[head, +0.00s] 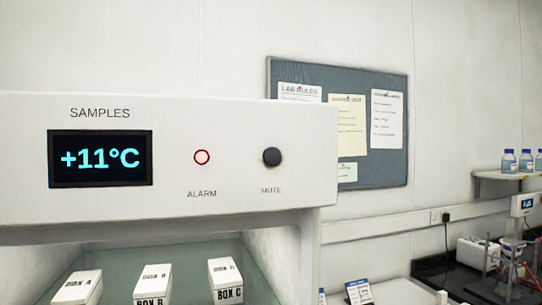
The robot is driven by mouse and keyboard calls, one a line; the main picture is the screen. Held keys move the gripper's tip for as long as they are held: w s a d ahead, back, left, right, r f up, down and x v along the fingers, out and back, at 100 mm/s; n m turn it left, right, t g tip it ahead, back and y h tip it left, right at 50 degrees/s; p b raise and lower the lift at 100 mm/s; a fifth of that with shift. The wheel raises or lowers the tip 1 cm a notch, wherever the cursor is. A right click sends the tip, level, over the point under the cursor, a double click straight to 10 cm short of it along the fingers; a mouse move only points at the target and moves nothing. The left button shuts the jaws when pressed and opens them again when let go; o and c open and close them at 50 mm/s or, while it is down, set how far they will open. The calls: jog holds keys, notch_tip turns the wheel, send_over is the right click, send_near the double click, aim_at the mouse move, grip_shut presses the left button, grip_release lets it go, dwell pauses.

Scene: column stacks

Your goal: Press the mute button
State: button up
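The mute button (272,157) is a round, dark knob on the white front panel (230,125) of the samples unit, above the label MUTE. To its left is the alarm lamp (202,157), a small pinkish disc with a red rim above the label ALARM. Farther left, the dark display (100,158) reads +11°C in light blue. My gripper is not in view in the head view, and nothing covers the button.
White boxes (152,284) with labels stand in the compartment below the panel. A grey notice board (300,72) hangs on the wall behind. At right are a shelf with blue-liquid bottles (509,161) and a dark bench with equipment (478,250).

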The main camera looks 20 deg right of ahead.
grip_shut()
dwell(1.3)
